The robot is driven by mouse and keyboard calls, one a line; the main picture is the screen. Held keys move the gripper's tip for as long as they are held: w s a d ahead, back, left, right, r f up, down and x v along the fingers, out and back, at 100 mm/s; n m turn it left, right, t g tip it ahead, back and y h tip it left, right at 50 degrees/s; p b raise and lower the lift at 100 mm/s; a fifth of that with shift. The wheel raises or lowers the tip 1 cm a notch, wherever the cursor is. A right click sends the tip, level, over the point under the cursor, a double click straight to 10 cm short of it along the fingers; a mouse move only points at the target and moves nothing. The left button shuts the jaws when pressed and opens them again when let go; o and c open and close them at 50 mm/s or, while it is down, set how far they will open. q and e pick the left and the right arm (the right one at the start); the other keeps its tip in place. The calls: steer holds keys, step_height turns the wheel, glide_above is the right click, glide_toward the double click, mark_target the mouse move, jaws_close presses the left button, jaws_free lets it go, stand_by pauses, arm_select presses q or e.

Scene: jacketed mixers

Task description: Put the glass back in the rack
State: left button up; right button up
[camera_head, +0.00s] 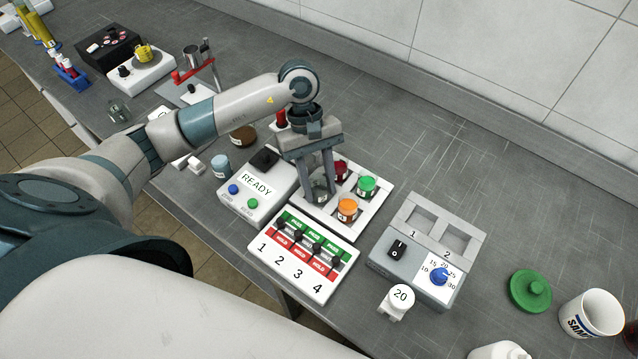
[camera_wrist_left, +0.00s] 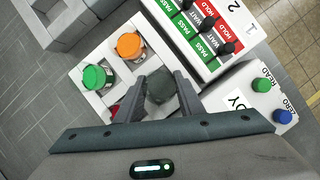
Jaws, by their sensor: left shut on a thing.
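The white rack (camera_head: 378,203) stands in the middle of the bench, and its edge also shows in the left wrist view (camera_wrist_left: 92,54). It holds jars with red (camera_head: 339,170), green (camera_head: 366,187) and orange (camera_head: 347,209) lids. My left gripper (camera_head: 321,196) points down over the rack's near-left place, shut on a clear glass (camera_head: 321,188). In the left wrist view the glass (camera_wrist_left: 160,86) looks dark between the fingers, beside the orange-lidded jar (camera_wrist_left: 130,46). I cannot tell whether its base touches the rack floor. My right gripper is not in view.
A READY box (camera_head: 256,186) stands left of the rack and a PASS/WAIT/HOLD panel (camera_head: 301,262) in front. A two-well dial unit (camera_head: 415,255) is to the right. A green lid (camera_head: 530,291) and white cup (camera_head: 590,315) lie farther right. The back of the bench is clear.

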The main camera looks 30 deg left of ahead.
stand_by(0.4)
arm_select(q)
steer(key=o, duration=1.7)
steer(key=shift+r+p, duration=0.4)
steer(key=shift+r, duration=2.55)
